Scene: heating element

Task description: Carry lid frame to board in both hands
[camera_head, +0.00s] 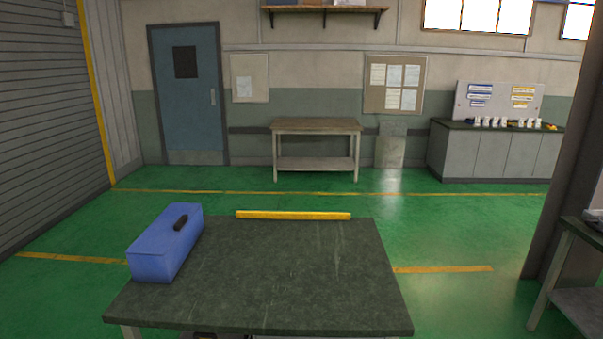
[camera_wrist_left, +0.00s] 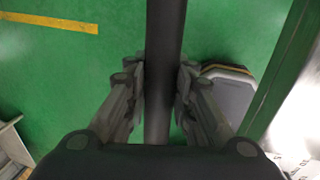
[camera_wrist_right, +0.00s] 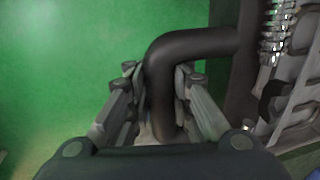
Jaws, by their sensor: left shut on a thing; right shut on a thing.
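The lid frame shows as a dark round tube. In the left wrist view a straight length of the tube (camera_wrist_left: 165,60) runs up between the fingers of my left gripper (camera_wrist_left: 160,95), which is shut on it. In the right wrist view the tube (camera_wrist_right: 200,43) bends at a rounded corner, and my right gripper (camera_wrist_right: 157,95) is shut on it just below the bend. Neither gripper nor the frame shows in the head view. A cork board with papers (camera_head: 394,84) and an upright panel with labels (camera_head: 500,101) are at the back; I cannot tell which board is meant.
A dark-topped table (camera_head: 270,280) stands ahead with a blue toolbox (camera_head: 155,255) and a yellow bar (camera_head: 293,215) on it. A workbench (camera_head: 317,127) is at the back wall. A pillar (camera_head: 565,150) and another table (camera_head: 590,290) are at the right. Green floor lies between.

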